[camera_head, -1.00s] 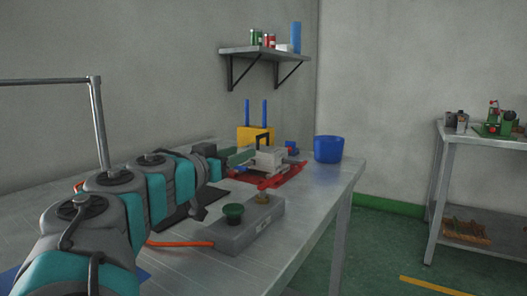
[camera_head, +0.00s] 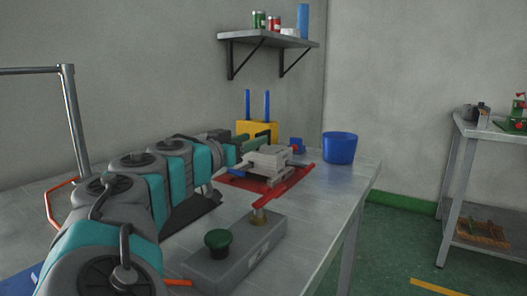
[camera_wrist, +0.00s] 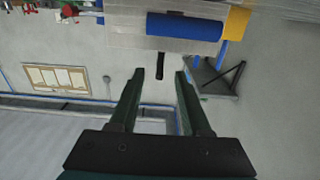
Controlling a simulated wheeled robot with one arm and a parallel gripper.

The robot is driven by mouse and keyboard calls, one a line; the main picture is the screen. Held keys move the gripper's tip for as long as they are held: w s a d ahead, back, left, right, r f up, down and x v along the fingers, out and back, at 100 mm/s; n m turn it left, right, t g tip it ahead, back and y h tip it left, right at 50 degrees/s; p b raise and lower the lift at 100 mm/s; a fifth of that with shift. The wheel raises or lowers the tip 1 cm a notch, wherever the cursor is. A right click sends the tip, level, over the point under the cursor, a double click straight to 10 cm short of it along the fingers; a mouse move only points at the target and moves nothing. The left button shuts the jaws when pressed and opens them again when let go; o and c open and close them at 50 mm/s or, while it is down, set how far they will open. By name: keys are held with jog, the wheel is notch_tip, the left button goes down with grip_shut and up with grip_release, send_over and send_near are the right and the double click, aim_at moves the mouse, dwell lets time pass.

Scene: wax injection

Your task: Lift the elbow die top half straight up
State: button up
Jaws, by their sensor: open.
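The elbow die (camera_head: 268,157) is a light grey block on a red base (camera_head: 240,183) on the metal table. A dark arched handle (camera_head: 265,131) shows at its top rear. My gripper (camera_head: 248,146) reaches in low from the left, just behind the block and beside the handle. In the wrist view my gripper (camera_wrist: 160,73) is open. A narrow black bar (camera_wrist: 160,64), probably the handle, shows between its fingertips, apart from both fingers. I cannot tell how deep it lies between them. The seam between the die halves is not clear.
A yellow block with blue posts (camera_head: 258,129) stands behind the die. A blue bucket (camera_head: 340,148) is to its right. A grey control box (camera_head: 235,258) with a green button is in front, with a red bar (camera_head: 290,180) above its far end. A shelf (camera_head: 268,37) hangs above.

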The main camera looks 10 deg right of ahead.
aim_at(270, 132)
jog(key=p+x, duration=0.1)
jog(key=x, duration=0.4)
jog(key=shift+w+d, duration=0.3)
jog(key=shift+c, duration=0.2)
grip_shut()
dwell(1.0)
